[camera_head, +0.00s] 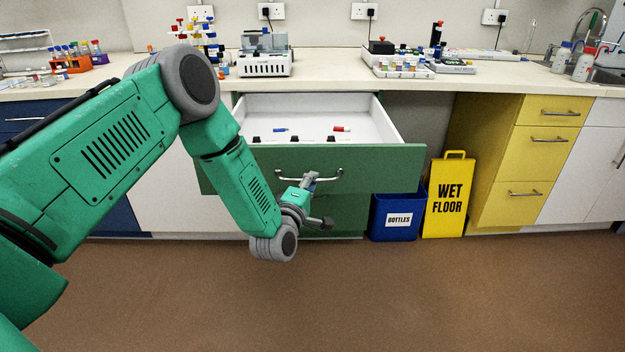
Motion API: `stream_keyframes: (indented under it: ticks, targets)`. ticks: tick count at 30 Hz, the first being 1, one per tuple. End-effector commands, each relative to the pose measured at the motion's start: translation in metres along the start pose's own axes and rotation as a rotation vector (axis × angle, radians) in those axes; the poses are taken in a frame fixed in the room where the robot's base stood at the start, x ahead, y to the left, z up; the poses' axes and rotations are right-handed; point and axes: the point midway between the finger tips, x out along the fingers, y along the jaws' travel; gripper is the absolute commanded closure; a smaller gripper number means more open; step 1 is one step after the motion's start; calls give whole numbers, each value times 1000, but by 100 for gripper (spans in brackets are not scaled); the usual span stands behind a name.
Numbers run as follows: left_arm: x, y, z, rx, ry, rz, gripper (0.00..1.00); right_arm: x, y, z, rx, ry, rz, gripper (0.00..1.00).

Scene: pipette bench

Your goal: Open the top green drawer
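The top green drawer (385,165) is pulled out from under the counter, and its white inside shows. A blue-capped item (280,130) and a red-capped item (341,129) lie in it. Its metal bar handle (330,178) runs across the green front. My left gripper (319,202) is at the front of the drawer, just below the handle, with its fingers spread apart and nothing visible between them. The upper finger overlaps the handle in the picture; I cannot tell whether they touch. My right gripper is not in view.
A blue bottles bin (397,218) and a yellow wet floor sign (449,200) stand right of the drawer. Yellow drawers (535,145) are farther right. The counter (330,82) above holds lab equipment. The brown floor (400,300) in front is clear.

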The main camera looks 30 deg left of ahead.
Motion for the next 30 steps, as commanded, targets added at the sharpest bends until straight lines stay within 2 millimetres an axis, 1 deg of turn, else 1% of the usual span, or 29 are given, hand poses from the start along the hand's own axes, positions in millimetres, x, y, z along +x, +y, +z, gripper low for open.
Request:
stream_keyframes:
  ticks: [1,8,9,10,11,20,23,26,30]
  targets:
    - [-2,-5,1,1,-3,-12,100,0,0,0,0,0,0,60]
    - [-2,-5,1,1,-3,-13,100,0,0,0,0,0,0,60]
    - [-2,-5,1,1,-3,-12,83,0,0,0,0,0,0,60]
    - [-2,-5,0,1,-3,-12,72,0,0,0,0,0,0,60]
    - [-2,-4,0,1,-2,-11,70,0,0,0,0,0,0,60]
    - [-3,-1,0,0,-1,-4,70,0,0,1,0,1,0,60]
    - [-9,-1,0,0,-1,-5,70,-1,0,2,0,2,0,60]
    - [-23,-2,0,-1,-1,-6,70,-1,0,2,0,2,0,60]
    - [-53,-3,0,-1,-2,-10,70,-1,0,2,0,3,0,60]
